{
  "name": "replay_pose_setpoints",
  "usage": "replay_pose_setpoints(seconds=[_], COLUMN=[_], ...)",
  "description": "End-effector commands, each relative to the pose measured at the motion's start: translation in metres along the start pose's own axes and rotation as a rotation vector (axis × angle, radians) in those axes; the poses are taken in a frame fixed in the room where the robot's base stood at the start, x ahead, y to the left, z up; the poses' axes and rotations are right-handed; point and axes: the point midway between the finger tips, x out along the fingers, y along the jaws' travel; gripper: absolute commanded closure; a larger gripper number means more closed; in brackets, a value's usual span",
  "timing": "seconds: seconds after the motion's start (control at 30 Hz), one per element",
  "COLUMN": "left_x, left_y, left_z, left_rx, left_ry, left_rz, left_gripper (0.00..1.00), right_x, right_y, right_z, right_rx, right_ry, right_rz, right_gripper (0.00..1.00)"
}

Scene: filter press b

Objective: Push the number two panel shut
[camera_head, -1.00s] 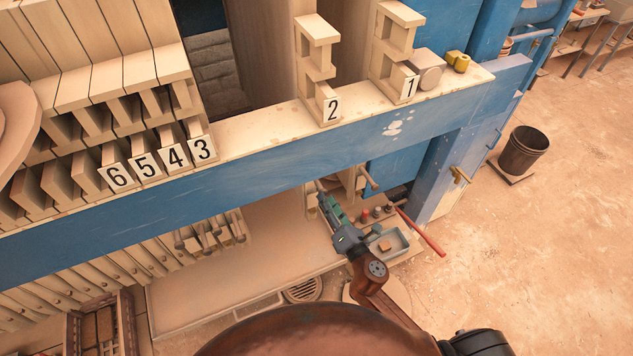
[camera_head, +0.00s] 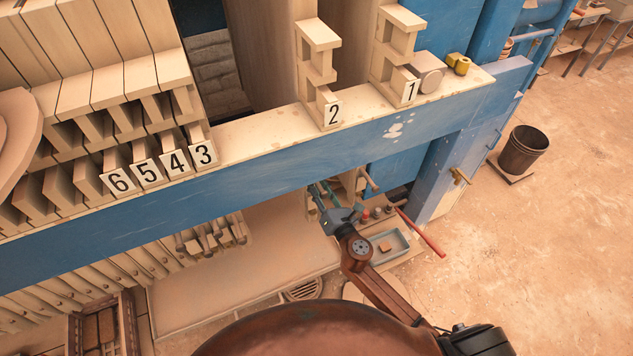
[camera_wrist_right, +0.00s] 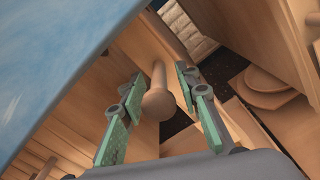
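The number two panel (camera_head: 318,62) stands upright behind the blue beam in the head view, its label "2" on its front edge. It is apart from panel 3 (camera_head: 203,153) on the left and panel 1 (camera_head: 409,92) on the right. My right gripper (camera_head: 317,190) is below the beam, under label 2, its tips partly hidden. In the right wrist view its green fingers (camera_wrist_right: 160,100) are spread on either side of a round-ended wooden peg handle (camera_wrist_right: 158,103), with gaps showing. I cannot tell for certain which panel this handle belongs to. My left gripper is not in view.
The blue beam (camera_head: 270,170) runs above my right gripper. A red bar (camera_head: 421,232) and a grey tray (camera_head: 390,246) are to its right. Panels 3 to 6 are packed at the left. A bin (camera_head: 523,150) stands on open floor at the right.

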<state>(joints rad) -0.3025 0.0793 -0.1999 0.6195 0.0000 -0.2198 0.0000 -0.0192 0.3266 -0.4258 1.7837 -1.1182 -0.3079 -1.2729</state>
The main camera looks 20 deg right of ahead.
Motion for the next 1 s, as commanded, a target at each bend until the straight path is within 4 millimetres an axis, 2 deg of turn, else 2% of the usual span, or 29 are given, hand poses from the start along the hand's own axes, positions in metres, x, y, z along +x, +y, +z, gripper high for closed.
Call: replay_pose_setpoints(seconds=[0.13, 0.43, 0.87, 1.0], left_x=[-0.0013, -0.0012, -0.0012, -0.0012], left_y=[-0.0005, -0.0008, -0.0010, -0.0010], left_z=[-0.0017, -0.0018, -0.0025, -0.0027], left_rx=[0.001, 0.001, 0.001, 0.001], left_ry=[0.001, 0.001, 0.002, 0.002], left_rz=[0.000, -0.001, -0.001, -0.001], left_gripper=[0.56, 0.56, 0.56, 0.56], right_x=[0.0111, 0.0130, 0.0127, 0.0126], right_y=[-0.0001, -0.0004, -0.0005, -0.0006], right_z=[0.0004, -0.0001, -0.0003, -0.0004], right_rx=[0.000, 0.001, 0.001, 0.001], right_ry=[0.000, 0.000, 0.000, 0.001], right_rz=[0.000, -0.001, -0.001, -0.001], right_gripper=[0.70, 0.70, 1.00, 1.00])
